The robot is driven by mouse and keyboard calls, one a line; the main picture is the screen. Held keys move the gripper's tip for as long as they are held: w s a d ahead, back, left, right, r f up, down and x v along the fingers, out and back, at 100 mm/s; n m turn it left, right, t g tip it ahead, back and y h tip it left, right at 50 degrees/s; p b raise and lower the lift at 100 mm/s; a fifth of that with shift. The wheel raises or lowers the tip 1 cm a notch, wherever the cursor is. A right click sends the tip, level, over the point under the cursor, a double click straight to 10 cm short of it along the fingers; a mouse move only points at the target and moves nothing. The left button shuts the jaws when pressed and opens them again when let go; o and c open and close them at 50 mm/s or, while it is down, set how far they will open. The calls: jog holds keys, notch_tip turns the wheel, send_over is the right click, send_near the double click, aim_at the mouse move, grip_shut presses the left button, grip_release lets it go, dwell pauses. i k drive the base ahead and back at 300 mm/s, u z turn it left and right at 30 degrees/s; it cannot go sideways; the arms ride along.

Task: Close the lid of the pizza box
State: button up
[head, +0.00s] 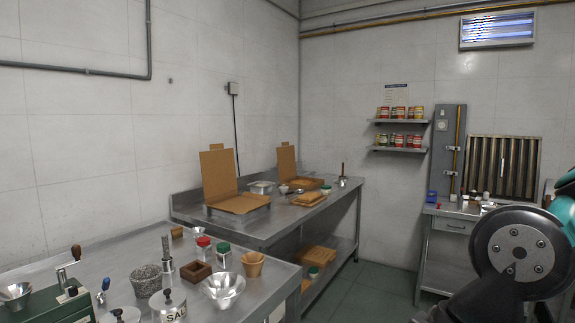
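Two open brown cardboard pizza boxes stand on the steel bench along the left wall. The nearer pizza box (238,204) rests on a low metal tray or stand, and its lid (219,173) stands almost upright at the back, with a tab on top. The farther pizza box (306,183) lies near the corner, and its lid (286,161) is also raised. I cannot tell which box is meant. My gripper is not in view; only part of my arm shows at the lower right, well apart from both boxes.
A nearer steel counter (119,269) holds a stone mortar (146,281), a metal bowl (222,288), a wooden cup (253,264) and shakers. A steel side table (452,226) stands at the right. Green floor (378,278) is clear between the benches and that table.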

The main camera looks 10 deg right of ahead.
aim_at(286, 156)
jog(key=z, duration=0.35)
jog(key=i, duration=0.95)
jog(key=z, duration=0.65)
jog(key=i, duration=3.8)
jog(key=u, duration=0.7)
jog(key=i, duration=0.9)
jog(key=u, duration=1.55)
jog(key=i, duration=0.9)
jog(key=u, duration=0.6)
